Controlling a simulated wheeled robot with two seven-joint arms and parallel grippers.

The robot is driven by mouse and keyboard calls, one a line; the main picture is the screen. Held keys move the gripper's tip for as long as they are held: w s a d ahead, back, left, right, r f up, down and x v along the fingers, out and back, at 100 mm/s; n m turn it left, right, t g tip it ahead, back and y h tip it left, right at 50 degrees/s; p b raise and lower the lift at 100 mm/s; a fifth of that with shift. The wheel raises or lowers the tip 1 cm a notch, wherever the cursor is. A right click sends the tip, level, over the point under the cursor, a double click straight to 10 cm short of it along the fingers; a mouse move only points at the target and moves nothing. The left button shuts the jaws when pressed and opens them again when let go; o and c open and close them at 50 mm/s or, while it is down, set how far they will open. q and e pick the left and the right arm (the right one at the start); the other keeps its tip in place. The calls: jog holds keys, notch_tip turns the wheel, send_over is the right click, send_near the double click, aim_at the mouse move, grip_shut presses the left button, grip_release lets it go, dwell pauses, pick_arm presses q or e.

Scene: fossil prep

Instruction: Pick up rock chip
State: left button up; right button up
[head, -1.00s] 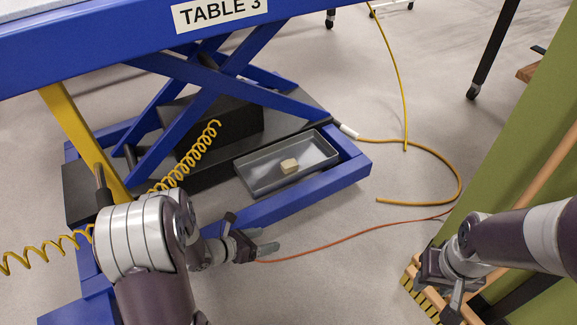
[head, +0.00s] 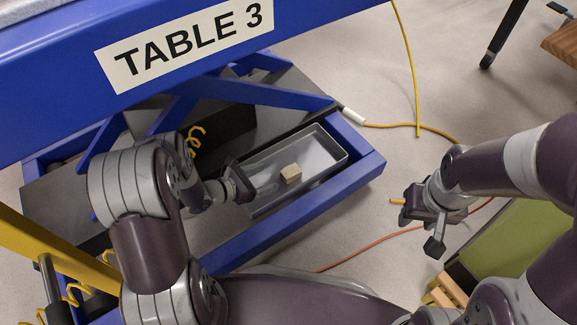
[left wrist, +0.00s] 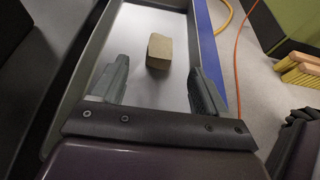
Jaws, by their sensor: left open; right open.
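The rock chip, a small tan block (head: 291,173), lies in the grey metal tray (head: 327,142) on the base of the blue lift table. In the left wrist view the rock chip (left wrist: 159,51) sits on the tray floor, ahead of and between my two fingers, not touching them. My left gripper (head: 262,190) is open and reaches over the tray's left part, just left of the chip. It also shows in the left wrist view (left wrist: 158,90), its fingers parted and empty. My right gripper (head: 418,226) is open and empty, away to the right of the tray.
The blue table top edge with a "TABLE 3" sign (head: 186,45) and the crossed blue lift legs overhang the tray. Yellow and orange hoses (head: 372,237) lie on the floor at right. A brush (left wrist: 299,72) and green panel (head: 500,245) stand at the right.

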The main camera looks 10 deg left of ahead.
aim_at(289, 171)
pick_arm(q)
jog(key=b+x, duration=0.1)
jog(key=x, duration=0.2)
jog(key=b+x, duration=0.2)
jog(key=x, duration=0.1)
jog(key=b+x, duration=0.2)
jog(key=x, duration=0.1)
jog(key=shift+s+a+f, duration=0.1)
jog(key=shift+s+f, duration=0.1)
jog(key=shift+f, duration=0.15)
jog(key=shift+w+d, duration=0.15)
jog(key=shift+d, duration=0.05)
jog(key=shift+r, duration=0.15)
jog(key=c, duration=1.2)
